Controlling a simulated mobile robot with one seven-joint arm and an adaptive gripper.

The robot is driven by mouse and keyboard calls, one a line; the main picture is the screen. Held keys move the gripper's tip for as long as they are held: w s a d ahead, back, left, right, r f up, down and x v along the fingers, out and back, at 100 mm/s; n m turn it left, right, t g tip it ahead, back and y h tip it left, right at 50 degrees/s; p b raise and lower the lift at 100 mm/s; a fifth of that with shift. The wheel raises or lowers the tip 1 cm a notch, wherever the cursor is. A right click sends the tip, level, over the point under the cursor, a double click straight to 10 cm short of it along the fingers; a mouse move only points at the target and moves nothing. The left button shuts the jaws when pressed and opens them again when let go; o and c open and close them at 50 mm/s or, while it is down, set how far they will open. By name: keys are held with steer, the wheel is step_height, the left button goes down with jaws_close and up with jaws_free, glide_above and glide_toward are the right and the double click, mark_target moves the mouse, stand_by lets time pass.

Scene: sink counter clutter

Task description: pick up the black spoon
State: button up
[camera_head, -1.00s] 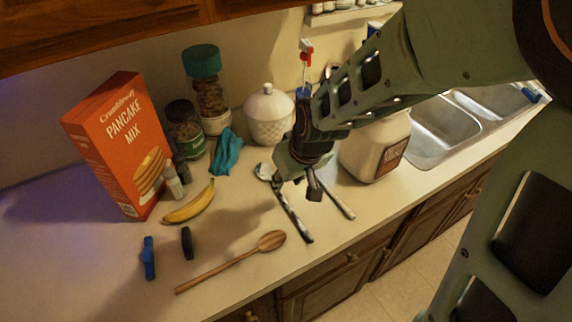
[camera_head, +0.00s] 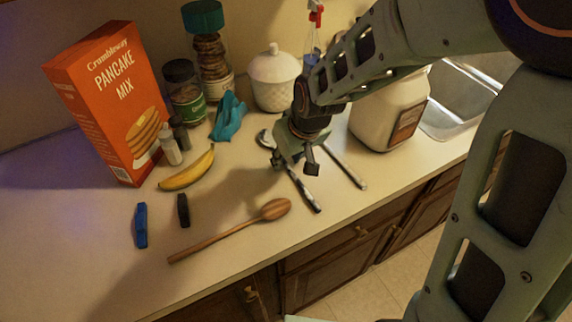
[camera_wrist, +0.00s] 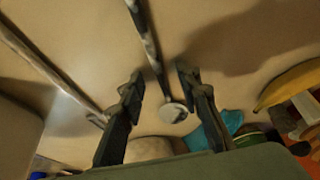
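The black spoon lies flat on the counter, its dark, shiny handle (camera_head: 304,189) pointing toward the counter's front edge and its round, pale-glinting bowl toward the back. In the wrist view its handle (camera_wrist: 147,38) runs down between my fingers to the bowl (camera_wrist: 174,112). My gripper (camera_head: 294,163) is open and empty over the spoon, pointing down. In the wrist view the two fingers (camera_wrist: 160,80) stand apart on either side of the handle. In the head view the gripper hides part of the spoon. I cannot tell the exact height above it.
A second thin utensil (camera_head: 345,166) lies just right of the spoon. A wooden spoon (camera_head: 230,231), a banana (camera_head: 187,168) and blue (camera_head: 141,225) and black (camera_head: 183,210) clips lie left. A white jar (camera_head: 275,80) and a large labelled jar (camera_head: 385,118) stand behind and right.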

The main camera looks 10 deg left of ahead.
steer(key=shift+c, duration=0.6)
jaws_close()
steer(key=shift+r, duration=0.15)
